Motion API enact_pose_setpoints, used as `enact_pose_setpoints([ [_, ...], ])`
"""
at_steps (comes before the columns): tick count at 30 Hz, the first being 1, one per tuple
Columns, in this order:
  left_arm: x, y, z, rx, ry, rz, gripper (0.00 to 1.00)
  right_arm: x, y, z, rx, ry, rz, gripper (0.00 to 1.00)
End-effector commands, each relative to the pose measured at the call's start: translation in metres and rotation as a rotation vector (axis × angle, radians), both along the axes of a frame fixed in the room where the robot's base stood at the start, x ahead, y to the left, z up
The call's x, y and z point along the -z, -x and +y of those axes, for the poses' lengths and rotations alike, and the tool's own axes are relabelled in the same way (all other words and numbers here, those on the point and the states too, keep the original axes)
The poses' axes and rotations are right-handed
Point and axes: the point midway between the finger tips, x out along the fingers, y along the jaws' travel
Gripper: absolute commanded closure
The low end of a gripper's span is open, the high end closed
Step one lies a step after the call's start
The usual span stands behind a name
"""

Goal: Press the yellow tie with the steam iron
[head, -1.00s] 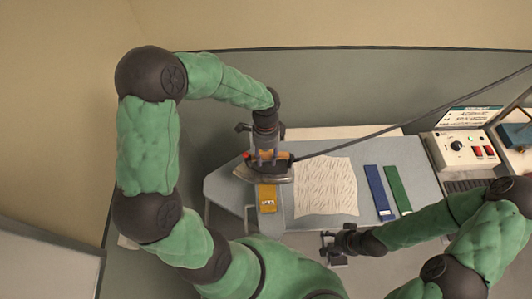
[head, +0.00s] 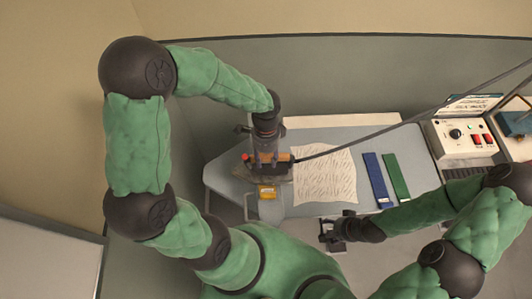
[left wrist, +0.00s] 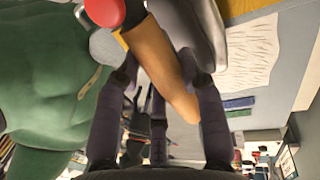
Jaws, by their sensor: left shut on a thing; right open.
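The steam iron (head: 276,174), with an orange-brown handle and grey body, stands on the ironing board over the yellow tie (head: 267,192). Only the tie's near end shows below the iron; the rest is hidden under it. My left gripper (head: 266,156) is shut on the iron's handle from above. In the left wrist view, the brown handle (left wrist: 158,62) lies between its dark fingers, with a red knob at one end. A strip of the yellow tie (left wrist: 240,6) shows there past the iron. My right gripper (head: 329,233) is open and empty near the board's front edge.
The grey ironing board (head: 227,172) also bears a wrinkled white cloth (head: 325,176), a blue tie (head: 377,180) and a green tie (head: 397,177). A dark cord (head: 400,125) runs from the iron to the upper right. A control box (head: 463,138) stands at the right.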

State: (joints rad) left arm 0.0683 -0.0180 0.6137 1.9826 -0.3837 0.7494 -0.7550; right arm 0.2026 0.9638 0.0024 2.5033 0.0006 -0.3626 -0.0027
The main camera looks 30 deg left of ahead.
Motion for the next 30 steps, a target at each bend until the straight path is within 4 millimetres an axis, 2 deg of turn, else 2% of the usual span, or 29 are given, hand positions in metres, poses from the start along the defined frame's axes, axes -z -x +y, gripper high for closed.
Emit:
enact_pose_setpoints([
  [6, 0.001, 0.012, -0.008, 0.002, 0.0, 0.001, 0.92, 0.0, 0.0, 0.0, 0.0, 0.0, 0.0, 0.38],
  [13, 0.001, 0.016, -0.009, 0.0, 0.0, 0.004, 0.92, 0.0, 0.0, 0.0, 0.0, 0.0, 0.0, 0.38],
  [30, -0.001, -0.013, 0.008, -0.001, -0.001, -0.001, 0.92, -0.002, 0.0, 0.0, 0.0, 0.0, 0.0, 0.38],
])
